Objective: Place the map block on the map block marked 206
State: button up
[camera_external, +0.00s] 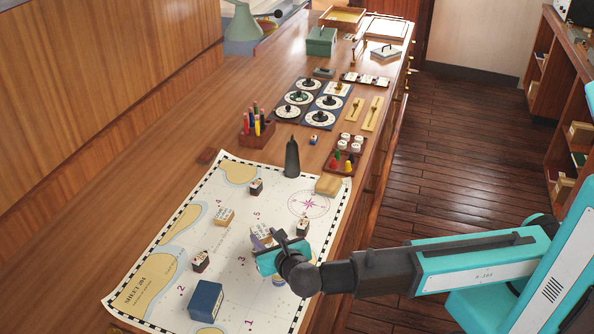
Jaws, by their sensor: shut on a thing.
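My gripper (265,247) is low over the right part of the chart, shut on a block. The cream block with dark marks (262,230) shows at its far side and seems to be the map block in the jaws; the gripper partly covers it. Other small blocks stand apart on the chart: a cream and tan one (224,217), a dark-sided one (200,261), another dark-sided one (256,187) and one right of the gripper (303,226). The marking 206 is too small to read on any of them. A small blue and yellow thing (279,281) shows just below my wrist.
The chart (160,297) lies on a long wooden counter. A large blue box (206,300) stands at its front, a dark cone-shaped piece (292,160) and a tan block (328,186) at its back. Pen holder (256,132), red tray (343,163) and dial boards (300,98) stand beyond.

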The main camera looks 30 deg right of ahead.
jog(key=shift+f+p, duration=0.5)
jog(key=shift+f, duration=1.1)
jog(key=shift+f, duration=0.1)
jog(key=o, duration=1)
jog(key=shift+o, duration=0.2)
jog(key=shift+s, duration=0.15)
jog(key=b+v, duration=0.2)
jog(key=v, duration=0.9)
jog(key=shift+s+r, duration=0.3)
jog(key=shift+r, duration=0.05)
